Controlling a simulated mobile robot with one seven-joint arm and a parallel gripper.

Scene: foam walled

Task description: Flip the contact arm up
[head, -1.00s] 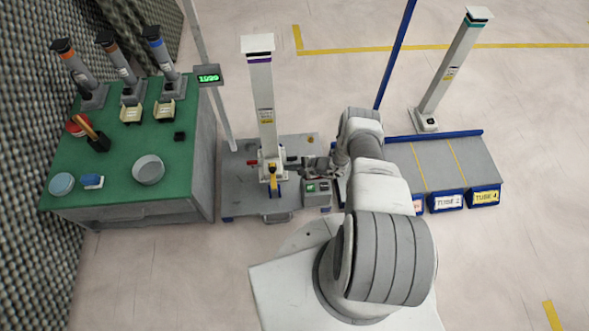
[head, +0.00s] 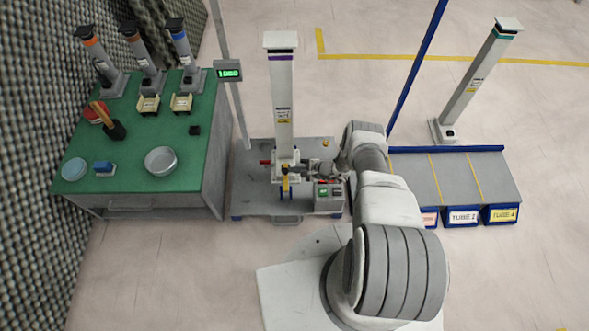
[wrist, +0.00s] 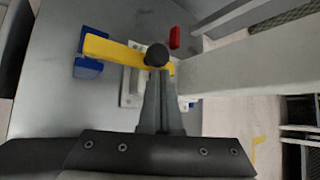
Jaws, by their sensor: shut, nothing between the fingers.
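The contact arm appears to be the yellow bar (head: 285,183) low on the front of the white column (head: 283,115). In the wrist view the yellow bar (wrist: 108,48) lies roughly level, its left end over a blue block (wrist: 88,68). A dark round knob (wrist: 157,55) shows near its right end. My gripper (wrist: 160,85) is shut and empty, its fingers pointing at the knob. The tips appear to be just below or against the knob; contact is unclear. In the head view my gripper (head: 303,171) is at the right side of the column base.
A grey control box (head: 328,197) stands right of the column on the grey platform (head: 250,205). A red part (wrist: 174,37) sits beyond the knob. A green bench (head: 135,180) is at left, a grey rack (head: 455,180) at right. A post with a display (head: 229,71) stands behind.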

